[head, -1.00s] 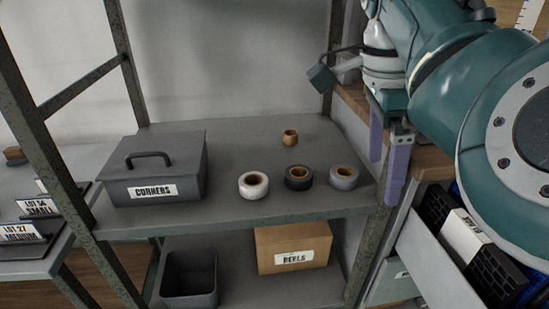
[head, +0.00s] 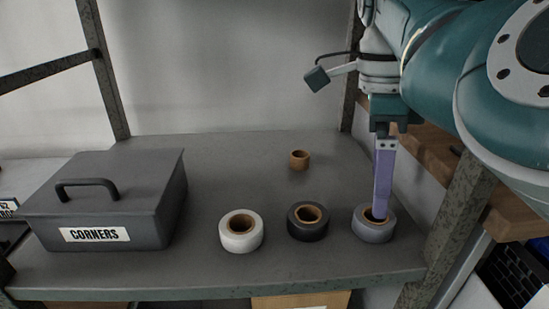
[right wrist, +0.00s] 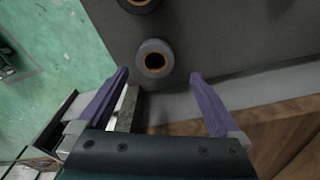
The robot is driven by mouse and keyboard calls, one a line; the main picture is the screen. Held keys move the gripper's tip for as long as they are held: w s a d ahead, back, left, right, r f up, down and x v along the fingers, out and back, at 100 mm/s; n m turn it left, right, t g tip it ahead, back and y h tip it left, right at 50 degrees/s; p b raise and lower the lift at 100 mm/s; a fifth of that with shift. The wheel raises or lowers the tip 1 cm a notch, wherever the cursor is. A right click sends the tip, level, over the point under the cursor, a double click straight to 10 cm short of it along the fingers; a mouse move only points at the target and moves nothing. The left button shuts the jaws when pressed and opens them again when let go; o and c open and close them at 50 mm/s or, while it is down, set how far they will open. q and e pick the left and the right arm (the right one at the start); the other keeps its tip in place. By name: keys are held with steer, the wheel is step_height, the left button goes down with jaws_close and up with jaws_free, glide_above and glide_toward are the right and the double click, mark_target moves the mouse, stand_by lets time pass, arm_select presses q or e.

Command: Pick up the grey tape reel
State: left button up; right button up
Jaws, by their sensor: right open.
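The grey tape reel (head: 374,234), with a brown core, lies flat on the shelf at the right end of a row of reels. My right gripper (head: 382,205) points down at it, open and empty. In the head view its fingers line up and the tip overlaps the reel's hole and back rim. In the right wrist view the reel (right wrist: 168,62) lies just beyond the gap between the two open purple fingertips (right wrist: 159,74). I cannot tell how high the tips are above the reel. My left gripper is not in view.
A black reel (head: 308,232) and a white reel (head: 241,240) lie left of the grey one. A small brown roll (head: 299,160) stands behind. A grey lidded box labelled CORNERS (head: 148,222) is at left. A shelf post (head: 448,215) stands close on the right.

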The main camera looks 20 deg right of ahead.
mark_target(380, 231)
steer(key=f, duration=0.3)
steer(key=s+f+b, duration=0.1)
steer(key=f, duration=0.1)
steer(key=shift+a+f, duration=0.15)
steer(key=shift+w, duration=0.1)
steer(key=c, duration=1.4)
